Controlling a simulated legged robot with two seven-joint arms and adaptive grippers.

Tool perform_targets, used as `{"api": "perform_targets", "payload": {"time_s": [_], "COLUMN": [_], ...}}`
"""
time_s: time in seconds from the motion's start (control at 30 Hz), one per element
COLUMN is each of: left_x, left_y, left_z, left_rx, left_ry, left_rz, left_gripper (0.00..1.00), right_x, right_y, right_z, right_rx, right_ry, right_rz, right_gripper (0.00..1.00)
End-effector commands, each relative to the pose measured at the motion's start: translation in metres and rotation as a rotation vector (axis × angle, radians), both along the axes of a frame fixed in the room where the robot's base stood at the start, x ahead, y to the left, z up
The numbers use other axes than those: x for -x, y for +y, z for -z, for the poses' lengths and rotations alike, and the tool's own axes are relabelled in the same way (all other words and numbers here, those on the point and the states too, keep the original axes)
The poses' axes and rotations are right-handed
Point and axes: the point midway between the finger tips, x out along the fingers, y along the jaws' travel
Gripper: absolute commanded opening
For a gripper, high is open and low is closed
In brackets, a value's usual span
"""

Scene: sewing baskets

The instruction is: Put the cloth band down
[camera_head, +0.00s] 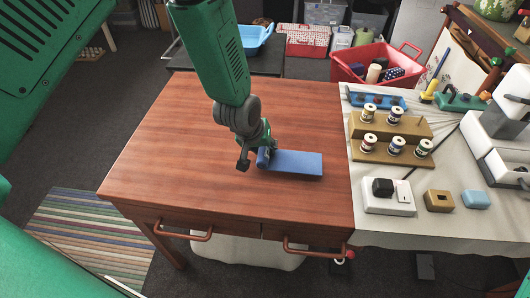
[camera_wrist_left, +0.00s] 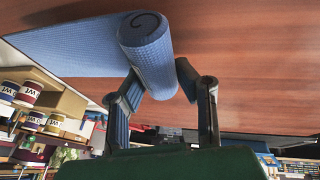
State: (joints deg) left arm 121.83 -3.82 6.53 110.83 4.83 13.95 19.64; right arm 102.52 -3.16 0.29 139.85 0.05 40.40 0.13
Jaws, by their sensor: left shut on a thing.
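The cloth band (camera_head: 297,163) is blue, with a flat length lying to the right over the brown wooden table (camera_head: 180,130) and a rolled end at its left. In the left wrist view the rolled end (camera_wrist_left: 148,45) shows a spiral edge and sits between the fingers. My left gripper (camera_head: 255,160) is shut on the rolled end, low at the table top; it also shows in the left wrist view (camera_wrist_left: 155,85). Whether the band's underside fully touches the wood is hard to tell. My right gripper is not in view.
On the white-covered table at right, a wooden stand (camera_head: 385,140) holds several thread spools, beside a white box (camera_head: 388,197), a small tan block (camera_head: 438,200) and a white sewing machine (camera_head: 505,115). A red basket (camera_head: 375,65) stands behind. The wooden table's left and front are clear.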

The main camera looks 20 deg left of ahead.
Motion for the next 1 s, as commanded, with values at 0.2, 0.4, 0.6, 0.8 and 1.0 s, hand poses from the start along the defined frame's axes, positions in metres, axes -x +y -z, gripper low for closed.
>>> {"api": "perform_targets", "payload": {"time_s": [0.2,0.4,0.6,0.8,1.0], "left_x": [0.000,0.000,0.000,0.000,0.001], "left_y": [-0.006,-0.005,-0.001,-0.001,-0.002], "left_z": [0.020,0.020,0.028,0.034,0.034], "left_rx": [-0.007,-0.005,-0.001,-0.001,-0.006], "left_ry": [-0.001,0.000,0.001,0.001,0.007], "left_rz": [0.003,0.003,0.003,0.002,0.002], "left_gripper": [0.01,0.01,0.01,0.01,0.46], "right_x": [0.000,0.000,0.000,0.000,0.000], "right_y": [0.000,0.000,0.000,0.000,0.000], "right_z": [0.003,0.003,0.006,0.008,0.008], "right_rx": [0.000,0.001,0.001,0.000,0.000], "right_ry": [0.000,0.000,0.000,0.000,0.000], "right_rz": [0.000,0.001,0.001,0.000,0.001], "right_gripper": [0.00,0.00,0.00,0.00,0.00]}}
